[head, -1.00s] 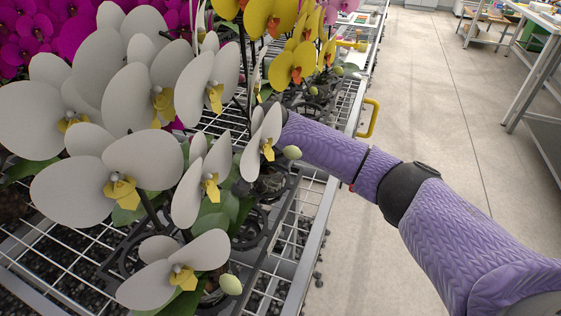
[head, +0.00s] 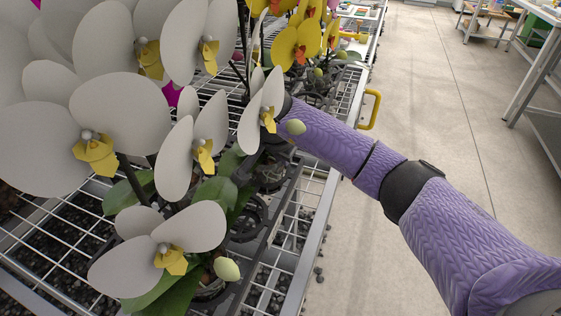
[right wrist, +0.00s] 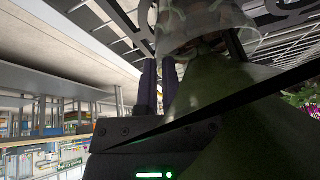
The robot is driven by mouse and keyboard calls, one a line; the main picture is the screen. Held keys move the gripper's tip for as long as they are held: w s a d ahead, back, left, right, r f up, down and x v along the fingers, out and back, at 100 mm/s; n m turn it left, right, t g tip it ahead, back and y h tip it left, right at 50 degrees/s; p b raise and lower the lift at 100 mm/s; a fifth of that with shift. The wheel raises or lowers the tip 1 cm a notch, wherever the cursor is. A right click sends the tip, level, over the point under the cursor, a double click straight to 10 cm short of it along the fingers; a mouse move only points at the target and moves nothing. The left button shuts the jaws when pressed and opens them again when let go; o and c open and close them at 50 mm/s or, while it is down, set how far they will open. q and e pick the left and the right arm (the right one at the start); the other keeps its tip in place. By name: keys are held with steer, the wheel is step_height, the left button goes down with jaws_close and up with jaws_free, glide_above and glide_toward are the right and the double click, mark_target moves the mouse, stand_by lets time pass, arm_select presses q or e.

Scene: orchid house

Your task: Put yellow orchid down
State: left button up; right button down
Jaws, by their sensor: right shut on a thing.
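Yellow orchid flowers (head: 298,42) with orange centres show at the top of the head view, behind white blooms. My right arm reaches in from the right. Its gripper is hidden behind white petals in the head view. In the right wrist view my right gripper (right wrist: 158,85) has its dark purple fingers close together at a clear pot (right wrist: 195,28), shut on it. A large green leaf (right wrist: 215,125) hangs close to the camera. The pot's stem and flowers are not clear there, and I cannot see exactly how the pot meets the rack. My left gripper is not in view.
White orchids (head: 95,150) fill the left foreground and block the view. Black pot-holder rings (head: 250,220) sit on the white wire bench (head: 312,215). A yellow handle (head: 371,110) sticks out from the bench edge. Open concrete floor (head: 435,100) lies to the right.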

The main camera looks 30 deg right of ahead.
steer(key=c, duration=1.2)
jaws_free()
steer(key=shift+f, duration=0.15)
steer(key=shift+c, duration=0.2)
steer(key=o, duration=0.5)
steer(key=shift+c, duration=0.2)
steer(key=p+v, duration=0.3)
steer(key=v, duration=0.4)
steer(key=shift+r+p, duration=0.3)
steer(key=shift+r, duration=0.05)
steer(key=shift+s+a, duration=0.1)
steer(key=shift+s, duration=0.1)
